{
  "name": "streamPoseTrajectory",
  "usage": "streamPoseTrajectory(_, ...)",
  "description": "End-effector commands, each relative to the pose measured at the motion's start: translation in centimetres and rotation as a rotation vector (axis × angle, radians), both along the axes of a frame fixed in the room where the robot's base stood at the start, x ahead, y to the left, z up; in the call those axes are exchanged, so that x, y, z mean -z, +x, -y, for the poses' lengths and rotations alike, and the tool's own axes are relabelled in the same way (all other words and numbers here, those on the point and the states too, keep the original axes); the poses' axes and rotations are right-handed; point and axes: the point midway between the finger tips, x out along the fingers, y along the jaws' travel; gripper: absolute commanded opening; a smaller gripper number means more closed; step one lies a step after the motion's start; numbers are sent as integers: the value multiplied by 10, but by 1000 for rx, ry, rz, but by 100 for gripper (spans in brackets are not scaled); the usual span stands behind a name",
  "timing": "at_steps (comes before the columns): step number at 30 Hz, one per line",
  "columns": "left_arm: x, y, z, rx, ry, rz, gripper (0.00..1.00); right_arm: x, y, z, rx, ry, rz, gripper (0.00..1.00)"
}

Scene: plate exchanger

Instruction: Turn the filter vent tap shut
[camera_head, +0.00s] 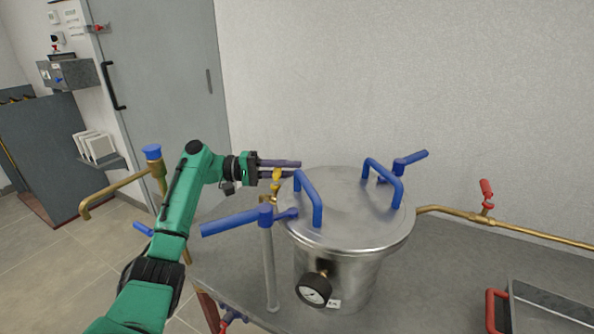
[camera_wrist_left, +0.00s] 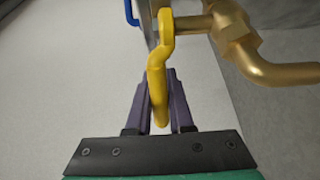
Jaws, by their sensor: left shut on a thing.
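The filter is a steel vessel (camera_head: 340,262) with a flat lid, standing on the grey bench. Its vent tap has a yellow lever (camera_wrist_left: 157,75) on a brass body (camera_wrist_left: 232,28) with a bent brass spout. In the head view the yellow lever (camera_head: 276,176) is small, at the left of the lid, partly hidden by my gripper. My left gripper (camera_head: 290,168) reaches it from the left. In the left wrist view the purple fingers (camera_wrist_left: 158,108) stand on both sides of the lever's lower end, shut on it. My right gripper is not in view.
Blue lid handles (camera_head: 312,200) and a blue clamp lever (camera_head: 235,222) stand close to my left gripper. A pressure gauge (camera_head: 314,290) is on the vessel's front. A brass pipe with a red tap (camera_head: 487,195) runs right. A blue-capped brass pipe (camera_head: 152,152) stands left.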

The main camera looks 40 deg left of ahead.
Motion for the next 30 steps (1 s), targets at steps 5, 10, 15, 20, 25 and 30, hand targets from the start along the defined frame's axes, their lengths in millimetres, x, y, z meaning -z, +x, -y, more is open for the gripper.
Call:
streamPoseTrajectory(5,1,1,4,53,0,-1,0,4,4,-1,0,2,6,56)
streamPoseTrajectory(10,1,0,5,75,2,-1,0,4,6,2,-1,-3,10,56)
streamPoseTrajectory(15,1,0,6,78,3,-1,0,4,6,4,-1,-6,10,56)
streamPoseTrajectory(20,1,0,6,77,3,-1,0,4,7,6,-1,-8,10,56)
streamPoseTrajectory(25,1,0,6,77,2,0,50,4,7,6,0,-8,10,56)
streamPoseTrajectory(30,0,0,5,76,2,0,50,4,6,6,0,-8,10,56)
